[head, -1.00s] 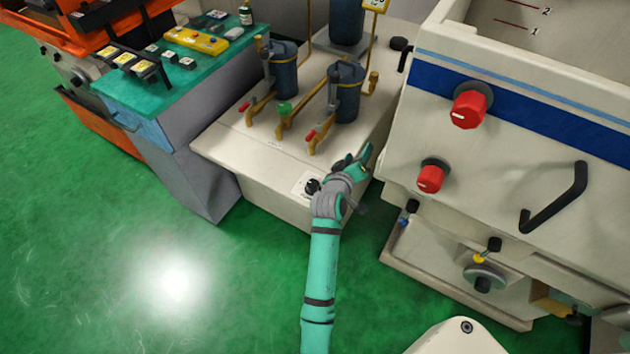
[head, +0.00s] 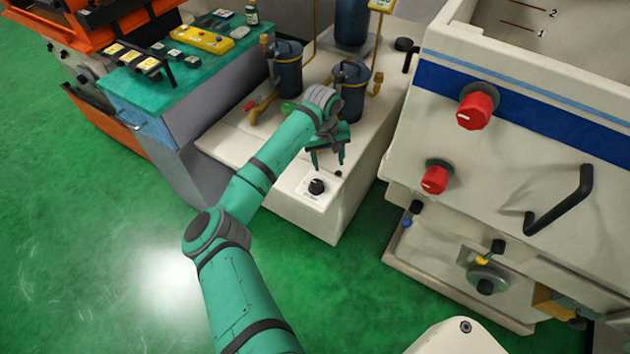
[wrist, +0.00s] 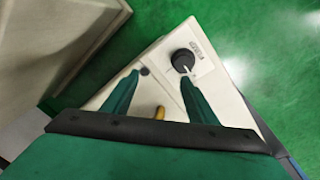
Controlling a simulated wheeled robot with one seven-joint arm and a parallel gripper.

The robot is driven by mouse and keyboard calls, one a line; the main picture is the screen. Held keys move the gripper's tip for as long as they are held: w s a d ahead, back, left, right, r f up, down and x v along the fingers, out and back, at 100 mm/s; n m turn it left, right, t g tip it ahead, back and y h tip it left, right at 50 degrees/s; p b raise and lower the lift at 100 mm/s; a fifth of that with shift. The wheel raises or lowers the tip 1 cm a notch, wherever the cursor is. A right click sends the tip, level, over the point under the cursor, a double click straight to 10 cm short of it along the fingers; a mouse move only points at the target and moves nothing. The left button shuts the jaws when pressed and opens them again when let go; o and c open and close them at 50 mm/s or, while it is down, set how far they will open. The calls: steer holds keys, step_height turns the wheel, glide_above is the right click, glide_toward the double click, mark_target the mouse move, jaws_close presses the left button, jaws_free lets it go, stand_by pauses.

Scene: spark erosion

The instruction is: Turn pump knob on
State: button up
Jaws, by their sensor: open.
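The pump knob (head: 316,186) is a black round knob on a white label plate, near the front corner of the cream pump unit's top (head: 285,180). In the wrist view the knob (wrist: 183,61) has a white pointer line and sits just beyond the fingertips, nearer the right finger. My gripper (head: 328,166) points down above the unit top, a little behind the knob. Its two green fingers are apart with nothing between them; in the wrist view the gripper (wrist: 160,80) is open. The knob is not touched.
Behind my gripper stand dark filter canisters (head: 352,90) with brass pipes and a red-handled valve (head: 250,105). To the right is a large cream tank with red knobs (head: 477,108) and a black handle (head: 560,200). Green floor is clear in front.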

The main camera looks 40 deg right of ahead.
mark_target(317, 183)
steer(key=shift+y, duration=0.8)
steer(key=a+f, duration=0.1)
steer(key=f, duration=0.2)
steer(key=w+a+f, duration=0.1)
steer(key=f, duration=0.2)
steer(key=a+f, duration=0.1)
steer(key=f, duration=0.2)
steer(key=shift+w+a+f, duration=0.15)
steer(key=shift+a+f, duration=0.1)
steer(key=shift+f, duration=0.15)
steer(key=c, duration=1.1)
